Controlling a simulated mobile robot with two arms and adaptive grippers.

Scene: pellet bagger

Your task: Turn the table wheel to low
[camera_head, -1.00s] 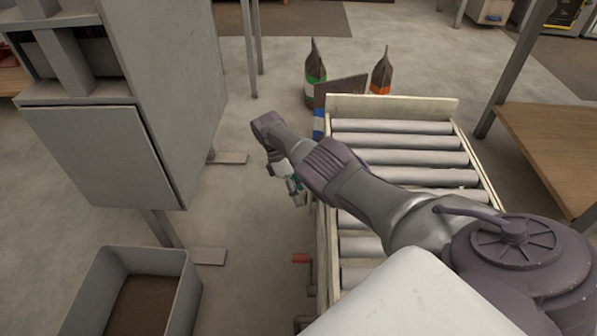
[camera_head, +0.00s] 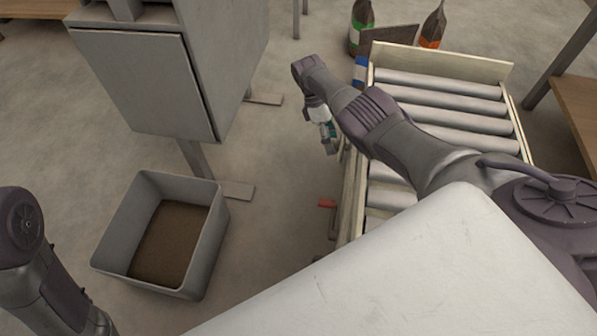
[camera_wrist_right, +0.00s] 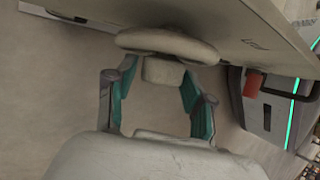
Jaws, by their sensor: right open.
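The table is a pale-framed roller table (camera_head: 440,60) in the head view. Its side panel (camera_wrist_right: 225,22) crosses the top of the right wrist view, with small dark lettering I cannot read for sure. The table wheel, a pale round disc with a blocky hub (camera_wrist_right: 168,44), stands out from that panel. My right gripper (camera_wrist_right: 160,76) is open, its teal-padded fingers on either side of the hub; contact is unclear. In the head view my right gripper (camera_head: 327,140) is beside the table's left side, and the wheel is hidden there. My left gripper is out of view.
A grey bin (camera_head: 215,235) with brown contents stands below a grey cabinet (camera_head: 150,85). Floor between is clear.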

